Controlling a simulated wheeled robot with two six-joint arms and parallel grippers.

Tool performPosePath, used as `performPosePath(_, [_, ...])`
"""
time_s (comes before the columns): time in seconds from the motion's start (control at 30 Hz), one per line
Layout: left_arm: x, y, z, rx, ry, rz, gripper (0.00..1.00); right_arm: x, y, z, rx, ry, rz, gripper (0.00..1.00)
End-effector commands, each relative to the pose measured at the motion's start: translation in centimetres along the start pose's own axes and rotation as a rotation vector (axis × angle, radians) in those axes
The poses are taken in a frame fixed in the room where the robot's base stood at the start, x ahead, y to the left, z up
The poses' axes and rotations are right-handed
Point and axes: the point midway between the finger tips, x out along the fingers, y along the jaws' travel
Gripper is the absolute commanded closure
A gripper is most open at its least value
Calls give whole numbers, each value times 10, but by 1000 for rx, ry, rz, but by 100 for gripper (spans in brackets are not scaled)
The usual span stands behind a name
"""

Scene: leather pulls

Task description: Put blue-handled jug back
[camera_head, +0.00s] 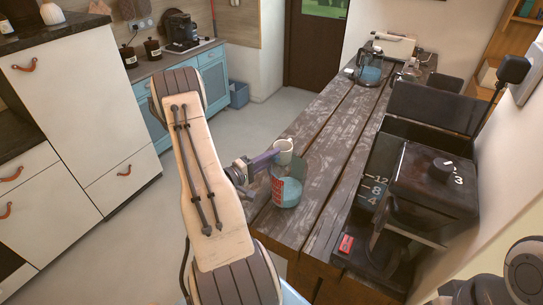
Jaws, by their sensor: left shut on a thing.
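My left arm comes in from the lower left, and my left gripper (258,164) is shut at the side of a clear jug (287,190) with a bluish lower part and red marking. The jug looks upright at the near left edge of the dark plank table (320,135). Its handle is largely hidden by the gripper, and I cannot tell whether its base touches the table. A second glass jug (370,70) with a dark rim and bluish lower part stands at the far end. My right gripper is out of view.
A large black coffee machine (432,185) with a red switch (346,244) fills the table's right side. The middle planks are clear. White cabinets (85,110) stand at left.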

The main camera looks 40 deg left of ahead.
Motion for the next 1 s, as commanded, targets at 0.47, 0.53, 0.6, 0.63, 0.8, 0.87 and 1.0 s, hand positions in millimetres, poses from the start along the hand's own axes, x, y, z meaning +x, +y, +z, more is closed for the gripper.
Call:
performPosePath(0.47, [0, -2, 0, 0, 0, 0, 48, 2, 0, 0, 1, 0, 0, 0])
performPosePath(0.53, [0, -2, 0, 0, 0, 0, 48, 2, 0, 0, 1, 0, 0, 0])
performPosePath(0.6, [0, 0, 0, 0, 0, 0, 48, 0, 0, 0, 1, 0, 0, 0])
performPosePath(0.63, [0, 1, 0, 0, 0, 0, 48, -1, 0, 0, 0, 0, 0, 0])
performPosePath(0.8, [-21, -3, -2, 0, 6, 0, 48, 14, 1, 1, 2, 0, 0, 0])
performPosePath(0.87, [-34, -4, -2, 2, 8, 1, 48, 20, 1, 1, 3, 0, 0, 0])
performPosePath(1.0, [-65, -4, -2, 2, 9, 1, 48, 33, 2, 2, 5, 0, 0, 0])
